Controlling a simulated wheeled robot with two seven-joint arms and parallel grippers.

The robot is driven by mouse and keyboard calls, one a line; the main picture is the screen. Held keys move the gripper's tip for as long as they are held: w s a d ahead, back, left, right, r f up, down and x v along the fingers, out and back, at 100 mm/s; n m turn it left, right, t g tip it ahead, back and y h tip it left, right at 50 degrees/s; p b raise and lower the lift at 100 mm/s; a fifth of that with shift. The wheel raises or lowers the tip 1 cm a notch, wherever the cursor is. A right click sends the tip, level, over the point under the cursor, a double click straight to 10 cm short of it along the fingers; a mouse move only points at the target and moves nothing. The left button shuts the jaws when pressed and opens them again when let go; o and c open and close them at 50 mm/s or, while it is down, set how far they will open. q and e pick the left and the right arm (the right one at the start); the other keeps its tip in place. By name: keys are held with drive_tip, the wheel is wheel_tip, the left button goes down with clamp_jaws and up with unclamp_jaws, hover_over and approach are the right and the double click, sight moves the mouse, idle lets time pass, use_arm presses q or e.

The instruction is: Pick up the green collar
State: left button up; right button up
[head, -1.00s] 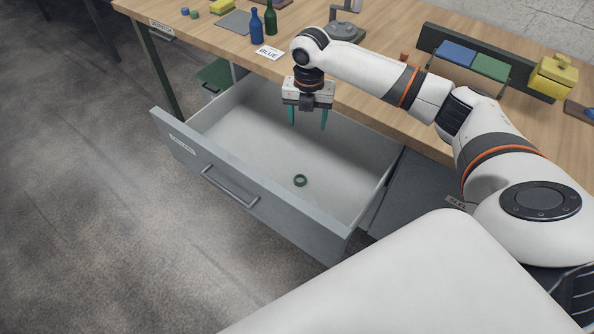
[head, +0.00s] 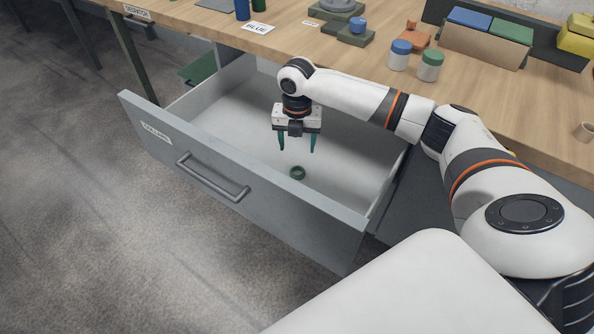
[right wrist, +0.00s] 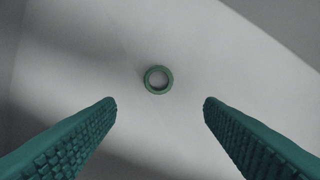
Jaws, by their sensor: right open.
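The green collar (head: 297,173) is a small ring lying flat on the pale floor of the open drawer (head: 240,136). It also shows in the right wrist view (right wrist: 158,68), where its ring stands out against the drawer floor. My right gripper (head: 297,150) points down inside the drawer, above the collar and a little behind it. Its teal fingers are apart, with nothing between them. In the right wrist view the collar lies ahead of the fingertips (right wrist: 160,102), between their lines and not touched. My left gripper is not in view.
The drawer's grey front (head: 240,180) with its handle and its side walls surround the collar. The drawer floor around the collar is clear.

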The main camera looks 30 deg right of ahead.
hover_over(298, 173)
drive_tip(key=f, duration=0.4)
drive_tip(key=shift+w+b, duration=0.2)
drive_tip(key=shift+b, duration=0.2)
wheel_tip(298, 173, down, 2)
drive_tip(key=shift+s+f+b, duration=0.1)
drive_tip(key=shift+s+b, duration=0.05)
drive_tip(key=shift+b, duration=0.3)
wheel_tip(298, 173, down, 3)
drive_tip(key=shift+r+b, duration=0.1)
drive_tip(key=shift+b, duration=0.35)
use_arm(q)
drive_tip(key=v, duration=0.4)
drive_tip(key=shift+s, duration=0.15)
use_arm(e)
drive_tip(key=shift+r, duration=0.1)
drive_tip(key=c, duration=1)
